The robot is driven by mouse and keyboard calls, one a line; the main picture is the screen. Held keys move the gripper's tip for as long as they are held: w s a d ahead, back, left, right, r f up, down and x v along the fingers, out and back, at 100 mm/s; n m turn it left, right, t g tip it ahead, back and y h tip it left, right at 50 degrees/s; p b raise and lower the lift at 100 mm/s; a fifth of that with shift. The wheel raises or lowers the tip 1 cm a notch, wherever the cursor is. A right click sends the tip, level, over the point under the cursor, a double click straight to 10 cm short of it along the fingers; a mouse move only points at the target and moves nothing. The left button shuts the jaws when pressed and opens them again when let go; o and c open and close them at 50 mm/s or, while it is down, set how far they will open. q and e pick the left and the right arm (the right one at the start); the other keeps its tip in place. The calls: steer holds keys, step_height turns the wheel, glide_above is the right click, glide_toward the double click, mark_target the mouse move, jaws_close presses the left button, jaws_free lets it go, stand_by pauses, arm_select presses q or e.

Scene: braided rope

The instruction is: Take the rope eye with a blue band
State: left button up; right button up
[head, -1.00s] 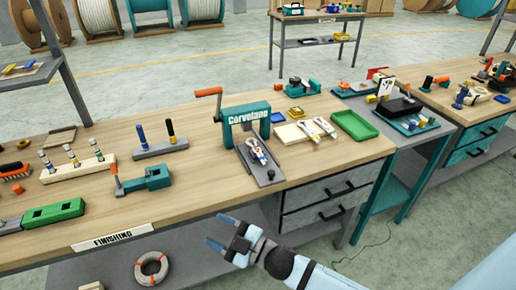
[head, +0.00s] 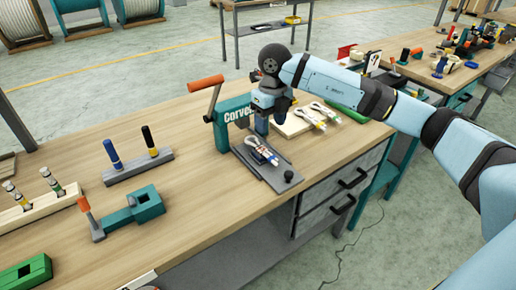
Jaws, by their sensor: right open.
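A pale rope eye (head: 262,152) with small dark blue and reddish marks lies on the grey bed of the teal press (head: 232,112). Two more pale rope eyes (head: 318,117) lie side by side on a light board right of the press; their band colours are too small to tell. My right gripper (head: 262,124) points down just above and behind the rope eye on the press bed, in front of the press frame. It is open, and I see nothing held in it. Its fingers partly hide the press lettering. My left gripper is out of view.
The press's orange-handled lever (head: 206,83) rises close left of my right gripper. A grey stand with blue and black handled tools (head: 131,164) and a teal clamp (head: 130,212) stand to the left. Bare wood lies between them and the press.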

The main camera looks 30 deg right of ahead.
steer(key=d, duration=0.1)
glide_above(273, 158)
step_height(273, 158, down, 7)
steer(key=shift+a+r, duration=0.1)
steer(key=shift+w+f+p, duration=0.1)
steer(key=shift+f+p, duration=0.5)
steer(key=shift+f, duration=2.6)
jaws_close()
